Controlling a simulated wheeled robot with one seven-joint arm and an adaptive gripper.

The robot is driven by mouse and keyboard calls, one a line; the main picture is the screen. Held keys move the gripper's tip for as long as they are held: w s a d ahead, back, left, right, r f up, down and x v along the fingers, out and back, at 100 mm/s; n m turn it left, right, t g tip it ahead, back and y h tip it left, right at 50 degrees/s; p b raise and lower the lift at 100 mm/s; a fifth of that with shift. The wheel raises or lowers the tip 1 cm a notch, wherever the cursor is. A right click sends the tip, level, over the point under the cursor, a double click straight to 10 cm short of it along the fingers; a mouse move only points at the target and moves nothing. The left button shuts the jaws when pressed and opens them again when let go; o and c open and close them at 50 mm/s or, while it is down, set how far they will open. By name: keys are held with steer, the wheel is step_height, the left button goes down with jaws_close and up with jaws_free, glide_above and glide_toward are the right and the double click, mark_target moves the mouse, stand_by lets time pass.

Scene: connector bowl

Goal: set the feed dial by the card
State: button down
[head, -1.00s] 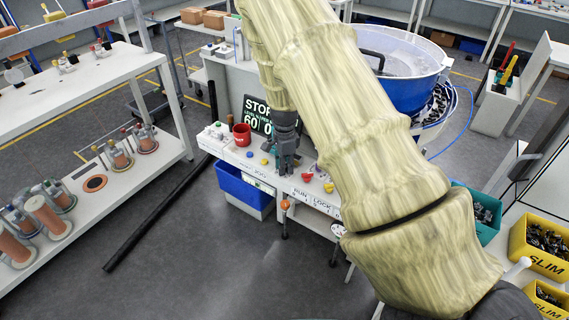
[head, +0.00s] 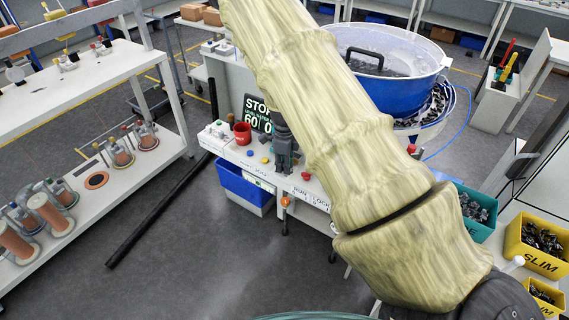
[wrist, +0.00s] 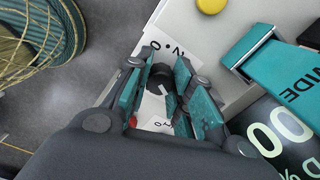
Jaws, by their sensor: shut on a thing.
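My gripper (head: 284,170) is low over the front of the white machine bench in the head view. In the wrist view its teal-padded fingers (wrist: 166,98) stand either side of a black dial (wrist: 160,76) with a pale mark on it, and are shut on it. White labels with black lettering lie around the dial, partly hidden by the fingers. A teal plate (wrist: 282,75) reading "WIDE" is at the right; I cannot tell if it is the card. A dark display (head: 257,115) reads "STOP" and "60"; its digits also show in the wrist view (wrist: 285,130).
A yellow button (wrist: 210,5) is beyond the fingers. A red cup (head: 242,133) stands left of the display. A blue bin (head: 240,187) hangs at the bench front. The blue-sided bowl (head: 400,92) is behind my arm. Teal and yellow part bins (head: 535,258) are at right.

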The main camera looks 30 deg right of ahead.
steer(key=shift+w+r, duration=0.1)
stand_by(0.3)
steer(key=c, duration=1.2)
jaws_free()
step_height(320, 180, up, 12)
steer(key=shift+d, duration=0.1)
